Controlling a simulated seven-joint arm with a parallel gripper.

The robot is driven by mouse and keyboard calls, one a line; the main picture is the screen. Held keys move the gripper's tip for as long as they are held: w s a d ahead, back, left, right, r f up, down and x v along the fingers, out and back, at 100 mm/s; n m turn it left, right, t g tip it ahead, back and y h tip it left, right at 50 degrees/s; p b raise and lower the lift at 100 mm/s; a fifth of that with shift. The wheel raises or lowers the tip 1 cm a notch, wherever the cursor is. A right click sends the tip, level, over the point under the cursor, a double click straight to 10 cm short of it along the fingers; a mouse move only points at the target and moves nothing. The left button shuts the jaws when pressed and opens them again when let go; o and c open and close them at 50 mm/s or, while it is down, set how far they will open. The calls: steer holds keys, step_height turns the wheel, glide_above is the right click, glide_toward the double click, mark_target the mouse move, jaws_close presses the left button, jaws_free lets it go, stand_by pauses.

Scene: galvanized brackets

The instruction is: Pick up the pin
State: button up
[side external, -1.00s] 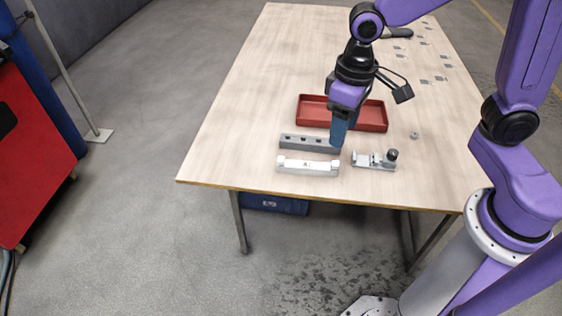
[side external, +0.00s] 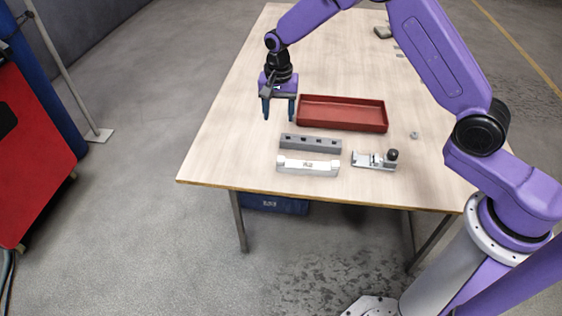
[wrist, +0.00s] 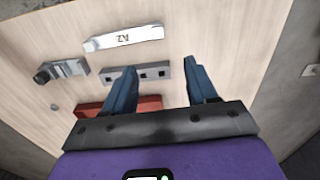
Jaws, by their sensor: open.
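I cannot make out a pin for certain in either view. A small grey round piece (side external: 414,135) lies on the table right of the red tray, and it also shows in the wrist view (wrist: 54,107); it is too small to identify. My gripper (side external: 279,117) is open and empty, pointing down above the table, left of the red tray. In the wrist view its two blue fingers (wrist: 160,66) are wide apart, with the grey block with square holes (wrist: 150,74) seen partly between them. That block (side external: 310,143) lies in front of the tray.
The red tray (side external: 340,127) looks empty. A pale labelled bar (side external: 308,167) lies near the table's front edge. A metal fixture with a black knob (side external: 374,160) stands to its right. A dark item (side external: 383,32) lies at the back. The table's left side is clear.

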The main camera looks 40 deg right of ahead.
glide_above(281, 160)
steer(key=f, duration=1.2)
steer(key=shift+w+a, duration=0.15)
steer(key=shift+w, duration=0.1)
steer(key=shift+s+f, duration=0.2)
steer(key=shift+f, duration=2.5)
jaws_close()
